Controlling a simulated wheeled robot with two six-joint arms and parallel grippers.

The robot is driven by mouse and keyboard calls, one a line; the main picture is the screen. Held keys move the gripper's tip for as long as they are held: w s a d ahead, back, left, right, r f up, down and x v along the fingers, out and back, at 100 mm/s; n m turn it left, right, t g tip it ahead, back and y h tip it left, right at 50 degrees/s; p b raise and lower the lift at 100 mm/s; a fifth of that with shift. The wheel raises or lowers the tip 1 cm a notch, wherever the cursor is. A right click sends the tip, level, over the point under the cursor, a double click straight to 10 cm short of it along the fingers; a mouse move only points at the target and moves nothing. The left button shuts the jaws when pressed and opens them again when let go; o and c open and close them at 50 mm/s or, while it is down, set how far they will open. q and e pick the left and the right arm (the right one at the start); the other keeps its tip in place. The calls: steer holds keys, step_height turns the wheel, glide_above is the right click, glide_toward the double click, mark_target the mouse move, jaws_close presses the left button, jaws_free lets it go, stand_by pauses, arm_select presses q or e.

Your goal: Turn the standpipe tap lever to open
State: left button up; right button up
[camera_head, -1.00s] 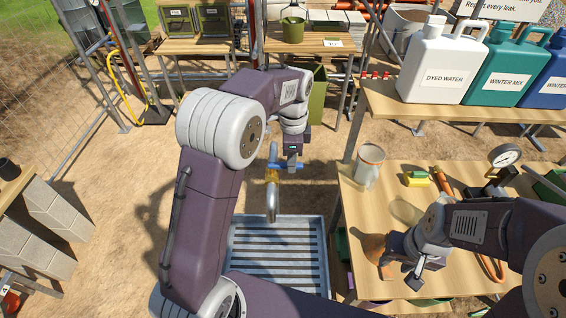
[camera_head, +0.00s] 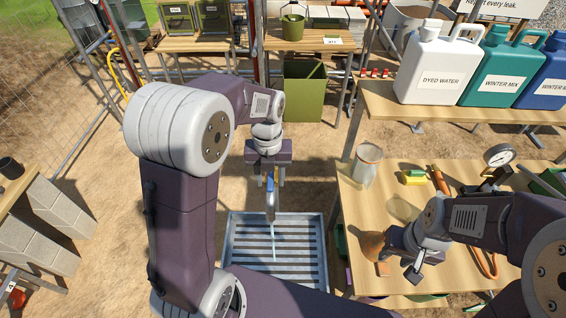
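The standpipe tap (camera_head: 270,210) stands over a grated drain tray (camera_head: 232,262). Its blue lever (camera_head: 269,184) points along the spout, toward me. A thin pale stream of water (camera_head: 274,243) runs from the spout down to the grate. My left gripper (camera_head: 266,182) is above the tap with its fingers apart, one on each side of the lever. Whether a finger touches the lever I cannot tell. My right gripper (camera_head: 402,276) hangs low over the workbench on the right and looks open and empty. Part of the tap is hidden under the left gripper.
The workbench (camera_head: 352,205) carries a clear jar (camera_head: 366,166), a green and yellow sponge (camera_head: 414,177) and a gauge (camera_head: 499,157). White (camera_head: 437,65) and teal (camera_head: 500,70) jugs stand on the shelf above. A green bin (camera_head: 304,92) stands behind the tap. Ground left of the tray is open.

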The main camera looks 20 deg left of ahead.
mark_target(270, 180)
arm_select(q)
steer(key=shift+o, duration=0.3)
steer(key=o, duration=0.4)
step_height(270, 180, up, 7)
steer(key=p, duration=0.7)
steer(key=shift+r, duration=0.15)
steer(key=shift+w+r+b, duration=0.1)
steer(key=shift+r+b, duration=0.05)
steer(key=shift+b, duration=0.15)
step_height(270, 180, up, 8)
steer(key=shift+r+b, duration=0.25)
steer(key=shift+b, duration=0.45)
